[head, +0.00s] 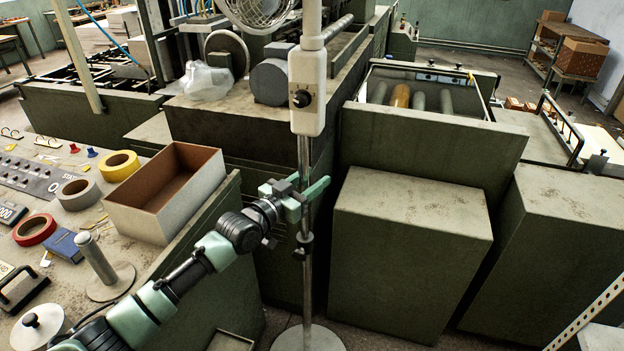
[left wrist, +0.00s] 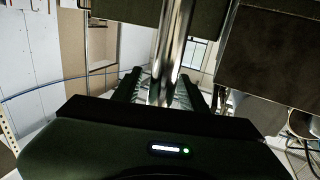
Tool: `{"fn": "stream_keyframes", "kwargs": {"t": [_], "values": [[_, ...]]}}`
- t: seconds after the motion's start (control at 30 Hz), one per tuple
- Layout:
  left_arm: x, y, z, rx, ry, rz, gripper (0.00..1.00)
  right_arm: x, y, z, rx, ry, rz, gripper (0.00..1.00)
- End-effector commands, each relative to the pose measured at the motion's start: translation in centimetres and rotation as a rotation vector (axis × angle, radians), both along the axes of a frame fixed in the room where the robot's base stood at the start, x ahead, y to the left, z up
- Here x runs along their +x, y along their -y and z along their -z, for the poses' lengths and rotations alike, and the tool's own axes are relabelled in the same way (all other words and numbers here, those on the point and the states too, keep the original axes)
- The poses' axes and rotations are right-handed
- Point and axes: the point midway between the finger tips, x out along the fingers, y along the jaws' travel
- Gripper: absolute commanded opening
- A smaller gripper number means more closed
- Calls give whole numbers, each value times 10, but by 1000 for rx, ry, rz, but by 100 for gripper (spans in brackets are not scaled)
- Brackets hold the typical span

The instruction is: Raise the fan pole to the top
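The fan stands upright on a round base (head: 308,338). It has a slim chrome pole (head: 305,275), a white control box with a dark knob (head: 306,90), and a caged fan head (head: 258,8) cut off at the top edge. A dark clamp collar (head: 304,240) sits on the pole below my gripper. My left gripper (head: 300,196) is at the pole below the control box. In the left wrist view the pole (left wrist: 167,65) passes between its two spread fingers (left wrist: 160,92), with a gap visible on the left side. My right gripper is not in view.
A table at left holds an open box (head: 168,190), tape rolls (head: 119,165) and a metal post on a disc (head: 97,258). Green-grey machine cabinets (head: 410,255) stand close behind and right of the pole. Some floor is free around the base.

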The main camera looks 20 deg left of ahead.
Motion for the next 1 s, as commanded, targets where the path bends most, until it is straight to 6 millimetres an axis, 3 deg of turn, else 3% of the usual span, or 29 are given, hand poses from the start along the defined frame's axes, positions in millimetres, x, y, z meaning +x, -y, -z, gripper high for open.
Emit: {"fn": "stream_keyframes", "kwargs": {"t": [0.03,0.13,0.17,1.0], "values": [[0,0,0,0,0,0,32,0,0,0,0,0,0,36],[0,0,0,0,0,0,4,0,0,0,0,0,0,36],[0,0,0,0,0,0,0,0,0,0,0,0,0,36],[0,0,0,0,-1,-1,0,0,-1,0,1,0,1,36]]}}
